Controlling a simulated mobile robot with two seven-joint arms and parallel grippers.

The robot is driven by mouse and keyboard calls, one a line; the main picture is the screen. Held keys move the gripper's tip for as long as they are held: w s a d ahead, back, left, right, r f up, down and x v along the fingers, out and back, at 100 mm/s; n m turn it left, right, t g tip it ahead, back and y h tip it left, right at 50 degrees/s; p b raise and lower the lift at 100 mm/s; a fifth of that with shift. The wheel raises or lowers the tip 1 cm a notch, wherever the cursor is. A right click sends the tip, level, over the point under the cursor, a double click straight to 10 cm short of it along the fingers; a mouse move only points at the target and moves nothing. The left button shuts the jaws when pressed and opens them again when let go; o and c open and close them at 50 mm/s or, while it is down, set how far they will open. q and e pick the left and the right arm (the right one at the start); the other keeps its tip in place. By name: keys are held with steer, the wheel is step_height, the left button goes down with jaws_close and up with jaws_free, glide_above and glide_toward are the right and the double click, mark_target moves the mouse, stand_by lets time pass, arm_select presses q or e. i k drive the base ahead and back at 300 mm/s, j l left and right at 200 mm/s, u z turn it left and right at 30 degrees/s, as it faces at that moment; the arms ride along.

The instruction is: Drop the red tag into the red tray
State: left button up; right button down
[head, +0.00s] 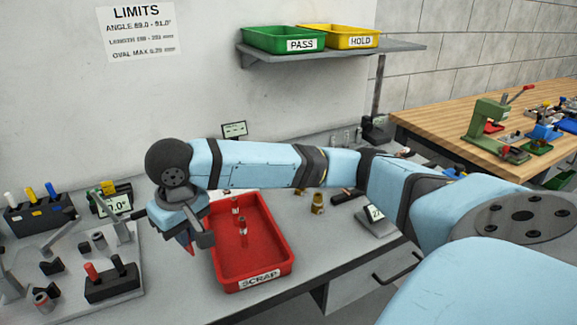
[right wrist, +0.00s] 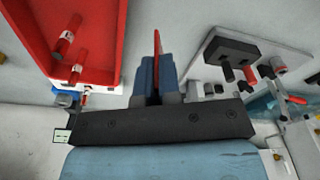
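The red tag (right wrist: 156,48) is seen edge-on between the fingers of my right gripper (right wrist: 156,82) in the right wrist view. In the head view a bit of the red tag (head: 190,247) shows below my right gripper (head: 192,238). The gripper is shut on it, at the left edge of the red tray. The red tray (head: 273,264) is labelled SCRAP and holds a few short tubes with red ends. It also shows at the upper left of the right wrist view (right wrist: 110,70). My left gripper is in neither view.
A grey fixture plate (head: 115,265) with a black block and clamps lies left of the tray. A green PASS tray (head: 270,40) and a yellow HOLD tray (head: 350,32) stand on a wall shelf. Brass fittings (head: 317,203) and a small display (head: 373,216) lie right of the red tray.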

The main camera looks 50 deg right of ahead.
mark_target(251, 242)
steer(key=i+l+z, duration=0.1)
steer(key=z, duration=0.35)
steer(key=i+z, duration=0.1)
steer(key=z, duration=0.3)
steer(key=i+z, duration=0.1)
steer(key=z, duration=0.35)
steer(key=i, duration=0.15)
steer(key=k+j+u, duration=0.15)
steer(key=k+j, duration=0.15)
steer(key=j+u, duration=0.2)
steer(key=j, duration=0.75)
steer(key=k, duration=0.05)
